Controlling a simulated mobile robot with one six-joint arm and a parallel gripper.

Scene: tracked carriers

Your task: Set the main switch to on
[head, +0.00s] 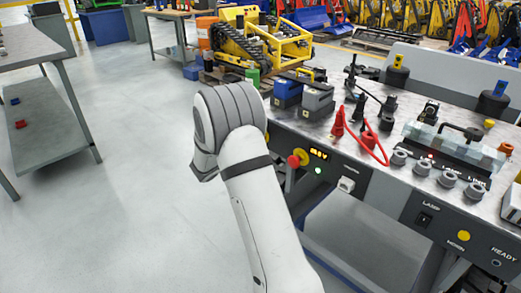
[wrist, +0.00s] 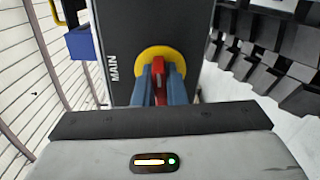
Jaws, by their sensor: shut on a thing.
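The main switch is a red handle on a round yellow plate (wrist: 150,51), on a dark panel lettered MAIN. In the head view, the main switch (head: 302,156) is on the bench's front panel, just right of my arm. My gripper (wrist: 160,84) has its blue fingers on either side of the red handle and is shut on it. The handle points roughly up and down in the wrist view; its on and off marks cannot be read. In the head view my arm hides most of the gripper.
Open floor (head: 110,220) lies left of my arm.

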